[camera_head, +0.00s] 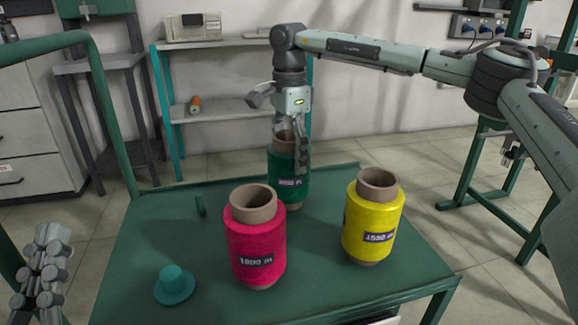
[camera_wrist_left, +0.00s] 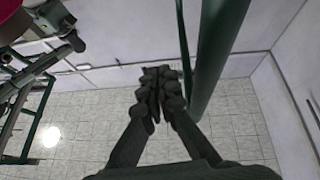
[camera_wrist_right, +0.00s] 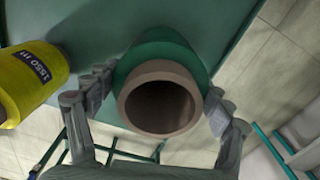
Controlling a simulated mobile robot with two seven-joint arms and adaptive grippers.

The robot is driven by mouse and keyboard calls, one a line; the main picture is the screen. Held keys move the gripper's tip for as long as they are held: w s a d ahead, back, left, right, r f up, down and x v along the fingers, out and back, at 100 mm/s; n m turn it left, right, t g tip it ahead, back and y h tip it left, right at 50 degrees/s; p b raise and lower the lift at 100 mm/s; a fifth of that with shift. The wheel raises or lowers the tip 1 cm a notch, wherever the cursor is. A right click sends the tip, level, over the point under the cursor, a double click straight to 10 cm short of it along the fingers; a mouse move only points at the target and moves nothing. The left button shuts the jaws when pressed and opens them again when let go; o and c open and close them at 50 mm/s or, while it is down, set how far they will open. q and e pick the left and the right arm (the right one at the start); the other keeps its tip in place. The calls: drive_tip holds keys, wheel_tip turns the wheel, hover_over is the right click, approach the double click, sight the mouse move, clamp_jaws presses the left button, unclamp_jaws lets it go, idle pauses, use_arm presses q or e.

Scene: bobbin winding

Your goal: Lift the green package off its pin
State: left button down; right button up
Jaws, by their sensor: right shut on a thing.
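The green package (camera_head: 287,180) is a green-wound bobbin on a brown tube, upright at the back of the green table (camera_head: 165,225). My right gripper (camera_head: 291,140) is over it from above, fingers down either side. In the right wrist view its brown tube mouth (camera_wrist_right: 160,103) faces the camera, with fingers on both sides, shut on the package. The pin under it is hidden, and I cannot tell whether its base touches the table. My left gripper (camera_head: 42,265) is empty at the lower left, its fingertips (camera_wrist_left: 160,88) together in the left wrist view.
A red package (camera_head: 256,240) and a yellow package (camera_head: 373,220) stand in front of the green one. A teal peg with a round base (camera_head: 174,287) and a small green upright pin (camera_head: 200,206) are at the left. A shelf (camera_head: 235,107) stands behind.

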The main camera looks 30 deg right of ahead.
use_arm(q)
drive_tip(key=shift+w+d+f+g+y+p, duration=0.15)
drive_tip(key=shift+w+f+g+p, duration=0.1)
drive_tip(key=shift+f+g, duration=0.4)
drive_tip(key=shift+w+a+f+g+y+p, duration=0.1)
drive_tip(key=shift+w+f+g+y+p, duration=0.2)
drive_tip(key=shift+f, duration=0.5)
drive_tip(key=shift+w+d+f+g+y+p, duration=0.1)
drive_tip(key=shift+w+f+g+p, duration=0.15)
drive_tip(key=shift+f+g, duration=0.4)
use_arm(e)
wheel_tip(320, 180, up, 10)
